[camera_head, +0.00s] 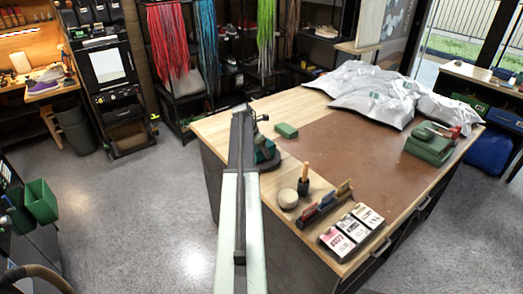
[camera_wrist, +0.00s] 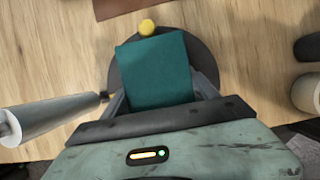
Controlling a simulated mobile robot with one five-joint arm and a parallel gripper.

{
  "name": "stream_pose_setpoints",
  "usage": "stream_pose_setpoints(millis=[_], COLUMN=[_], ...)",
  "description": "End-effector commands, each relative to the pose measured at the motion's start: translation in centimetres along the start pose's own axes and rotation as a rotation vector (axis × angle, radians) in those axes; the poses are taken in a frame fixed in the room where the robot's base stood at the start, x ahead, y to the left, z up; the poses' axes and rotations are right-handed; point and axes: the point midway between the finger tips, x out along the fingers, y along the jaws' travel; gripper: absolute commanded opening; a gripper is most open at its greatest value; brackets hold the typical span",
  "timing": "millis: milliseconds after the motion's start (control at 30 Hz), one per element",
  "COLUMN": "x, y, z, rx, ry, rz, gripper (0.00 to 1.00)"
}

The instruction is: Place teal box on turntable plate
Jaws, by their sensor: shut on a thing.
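The teal box (camera_wrist: 155,72) is between the two fingers of my gripper (camera_wrist: 160,92), which is shut on it. In the wrist view the box covers much of a dark round plate (camera_wrist: 203,52), which appears to be the turntable plate. A yellow knob (camera_wrist: 148,28) shows at the plate's far edge. I cannot tell whether the box touches the plate or hangs just above it. In the head view my gripper (camera_head: 266,152) is at the left part of the wooden workbench, and my arm hides most of the plate and box there.
A green block (camera_head: 286,130) lies just beyond my gripper. A round tin (camera_head: 288,199), a dark brush (camera_head: 304,180) and several small boxes (camera_head: 350,232) stand at the near side. A brown mat (camera_head: 360,150) covers the bench's middle. A grey cylinder (camera_wrist: 50,115) is left in the wrist view.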

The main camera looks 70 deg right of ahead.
Motion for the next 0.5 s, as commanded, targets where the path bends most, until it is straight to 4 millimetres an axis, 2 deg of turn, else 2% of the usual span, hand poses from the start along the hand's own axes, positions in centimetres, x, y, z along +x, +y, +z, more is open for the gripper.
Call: stream_pose_setpoints(millis=[167,200,267,300,500], x=[0.42,0.37,0.32,0.32,0.31], y=[0.02,0.02,0.03,0.03,0.05], z=[-0.2,-0.18,-0.17,-0.17,-0.2], rx=[0.0,-0.001,-0.001,-0.001,-0.001], ry=[0.0,0.0,0.0,0.0,0.0], rz=[0.0,0.0,0.0,0.0,0.0], gripper=[0.09,0.73,0.9,0.93,0.93])
